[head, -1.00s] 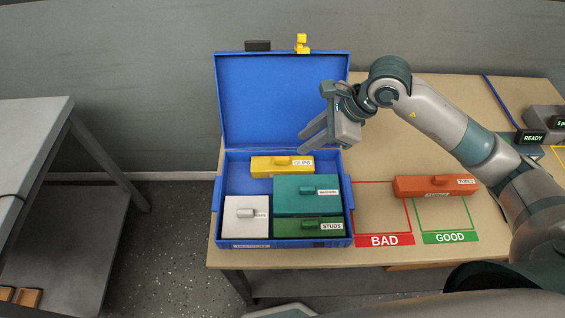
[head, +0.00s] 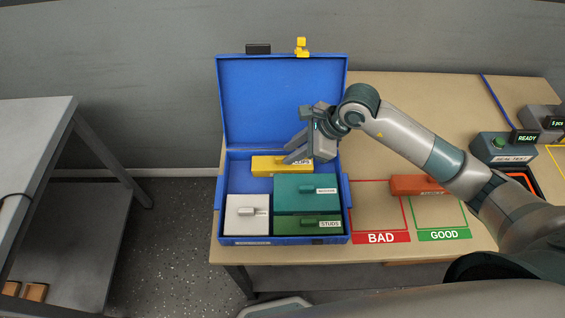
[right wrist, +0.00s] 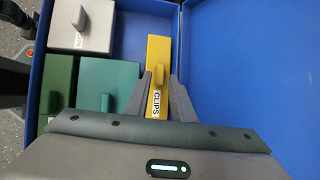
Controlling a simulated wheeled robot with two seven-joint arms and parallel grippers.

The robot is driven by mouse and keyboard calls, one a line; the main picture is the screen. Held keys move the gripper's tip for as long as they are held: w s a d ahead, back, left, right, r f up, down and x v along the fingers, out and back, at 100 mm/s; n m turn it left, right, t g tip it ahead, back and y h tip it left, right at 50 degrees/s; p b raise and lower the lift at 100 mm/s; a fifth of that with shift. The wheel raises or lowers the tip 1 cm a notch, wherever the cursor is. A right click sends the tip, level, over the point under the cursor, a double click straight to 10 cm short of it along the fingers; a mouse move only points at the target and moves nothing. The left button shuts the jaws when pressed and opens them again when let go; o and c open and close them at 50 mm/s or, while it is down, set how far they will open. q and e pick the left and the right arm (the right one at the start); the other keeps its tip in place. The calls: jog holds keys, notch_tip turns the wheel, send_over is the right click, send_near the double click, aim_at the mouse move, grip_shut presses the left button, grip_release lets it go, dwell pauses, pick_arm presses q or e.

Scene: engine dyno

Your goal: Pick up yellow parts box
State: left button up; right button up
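The yellow parts box (head: 266,167), labelled CLIPS, lies at the back of the open blue case (head: 218,190). My right gripper (head: 293,158) is over the right part of the yellow box and covers some of its label and its handle. In the right wrist view the yellow box (right wrist: 158,60) shows between the two fingers of my right gripper (right wrist: 161,75), which are apart. The fingers are at or just above the box; I cannot tell whether they touch it. My left gripper is not in view.
The case also holds a white box (head: 247,222), a teal box (head: 295,192) and a green box (head: 300,226). Its raised lid (head: 265,100) stands behind. An orange-red box (head: 415,185) lies to the right by the BAD and GOOD areas. A grey table (head: 35,130) stands left.

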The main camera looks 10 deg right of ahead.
aim_at(262, 166)
jog(key=shift+p+x, duration=0.55)
jog(key=shift+x, duration=1.1)
jog(key=shift+r, duration=0.1)
grip_shut()
